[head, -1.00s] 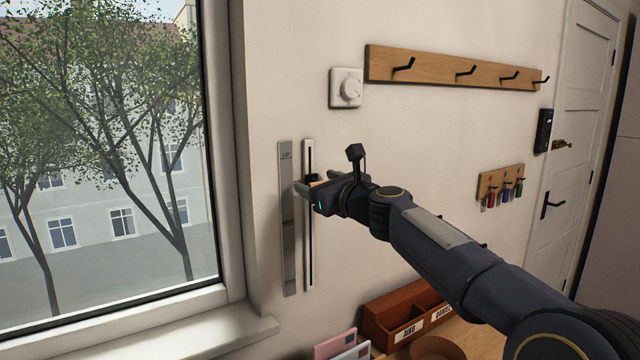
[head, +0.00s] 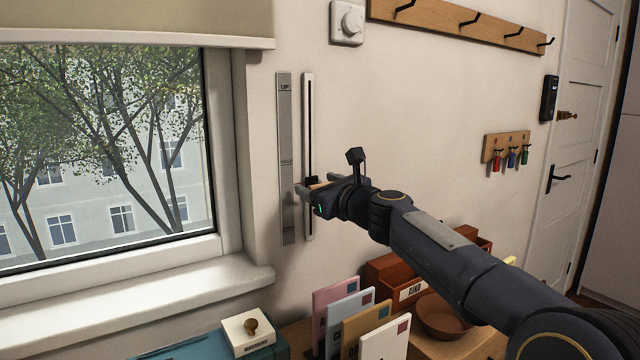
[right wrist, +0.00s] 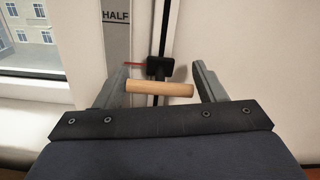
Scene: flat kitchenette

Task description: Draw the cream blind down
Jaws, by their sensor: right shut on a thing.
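The cream blind (head: 140,18) covers the top of the window in the head view, its white bottom bar (head: 150,41) above the trees outside. A vertical slotted track (head: 308,110) is on the wall right of the window, beside a grey scale strip (head: 285,120) marked UP at its top and HALF lower down. My right gripper (head: 318,186) is shut on the slider's wooden handle (right wrist: 160,88), which lies crosswise between its fingers. The slider's red pointer (right wrist: 135,64) sits just below HALF in the right wrist view. My left gripper is not in view.
The wall beside the track is clear.

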